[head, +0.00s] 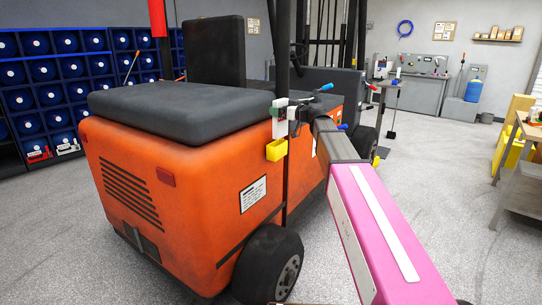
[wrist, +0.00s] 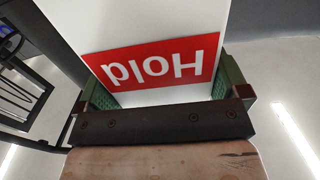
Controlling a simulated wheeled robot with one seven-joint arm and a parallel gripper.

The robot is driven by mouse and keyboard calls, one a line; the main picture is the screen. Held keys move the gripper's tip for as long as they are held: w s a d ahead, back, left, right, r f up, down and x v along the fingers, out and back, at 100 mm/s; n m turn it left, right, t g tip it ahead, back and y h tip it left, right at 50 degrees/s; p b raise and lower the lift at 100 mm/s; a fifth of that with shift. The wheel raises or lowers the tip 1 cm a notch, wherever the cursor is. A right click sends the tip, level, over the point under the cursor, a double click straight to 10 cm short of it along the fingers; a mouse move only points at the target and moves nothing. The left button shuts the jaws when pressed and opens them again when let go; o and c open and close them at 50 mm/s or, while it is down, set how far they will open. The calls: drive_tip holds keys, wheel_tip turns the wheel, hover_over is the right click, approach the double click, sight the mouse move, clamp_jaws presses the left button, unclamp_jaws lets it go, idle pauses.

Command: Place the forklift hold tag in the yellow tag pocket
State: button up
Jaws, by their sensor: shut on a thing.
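The forklift hold tag (wrist: 150,25) is a white plate with a red band reading "Hold", upside down in the wrist view. My gripper (wrist: 166,90) is shut on it, with green finger pads at both sides of the tag. In the head view, the white tag (head: 280,128) is upright beside the forklift's side, and my gripper (head: 291,113) holds it from the right. The yellow tag pocket (head: 276,150) is on the orange forklift body, just below the tag, with a visible gap. The pocket is not seen in the wrist view.
The orange forklift (head: 190,190) with a black seat fills the left and middle. A black mast post rises close to the tag. Blue reel racks (head: 45,80) stand at the back left. A grey workbench (head: 525,170) is at the right. The floor between is clear.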

sight(282, 130)
drive_tip(key=shift+n+g+y, duration=0.3)
drive_tip(key=shift+g, duration=0.1)
drive_tip(key=shift+a+f, duration=0.25)
drive_tip(key=shift+f, duration=1.25)
drive_tip(key=shift+a+f, duration=0.25)
drive_tip(key=shift+f, duration=1.3)
drive_tip(key=shift+a+f, duration=0.25)
drive_tip(key=shift+f, duration=1.25)
drive_tip(key=o, duration=0.6)
drive_tip(key=shift+f, duration=0.15)
